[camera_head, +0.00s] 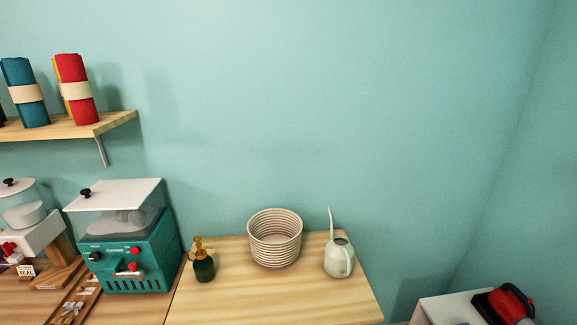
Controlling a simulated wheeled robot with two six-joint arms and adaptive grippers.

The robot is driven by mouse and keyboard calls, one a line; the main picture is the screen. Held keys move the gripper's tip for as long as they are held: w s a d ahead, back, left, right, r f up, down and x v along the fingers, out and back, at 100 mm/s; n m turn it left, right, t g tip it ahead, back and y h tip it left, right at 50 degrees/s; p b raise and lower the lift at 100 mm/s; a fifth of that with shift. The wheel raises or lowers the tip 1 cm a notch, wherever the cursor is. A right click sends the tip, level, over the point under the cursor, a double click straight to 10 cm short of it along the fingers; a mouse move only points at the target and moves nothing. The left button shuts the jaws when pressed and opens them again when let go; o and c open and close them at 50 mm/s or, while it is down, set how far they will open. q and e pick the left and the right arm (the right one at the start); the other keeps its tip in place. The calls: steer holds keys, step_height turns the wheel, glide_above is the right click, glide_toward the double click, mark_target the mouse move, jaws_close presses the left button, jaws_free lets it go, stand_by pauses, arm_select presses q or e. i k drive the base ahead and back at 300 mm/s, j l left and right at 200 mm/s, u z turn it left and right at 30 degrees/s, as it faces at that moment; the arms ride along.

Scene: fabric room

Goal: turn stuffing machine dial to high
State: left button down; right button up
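A teal machine (138,262) with a clear hopper and white lid stands on the wooden counter at the left. It looks like the stuffing machine, though its label is too small to read surely. Its front has a dark knob (96,256) at the left, a red knob (135,251) at the upper right and a red part (131,267) below. I cannot tell which is the dial or its setting. Neither of my grippers is in view.
A green pump bottle (204,267), a ribbed basket (275,238) and a pale watering can (339,259) stand on the wooden counter (265,303). A white machine (35,238) is at far left. A shelf (85,127) holds fabric rolls. A red-and-black object (508,303) sits lower right.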

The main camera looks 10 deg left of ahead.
mark_target(96, 256)
steer(key=u, duration=1.45)
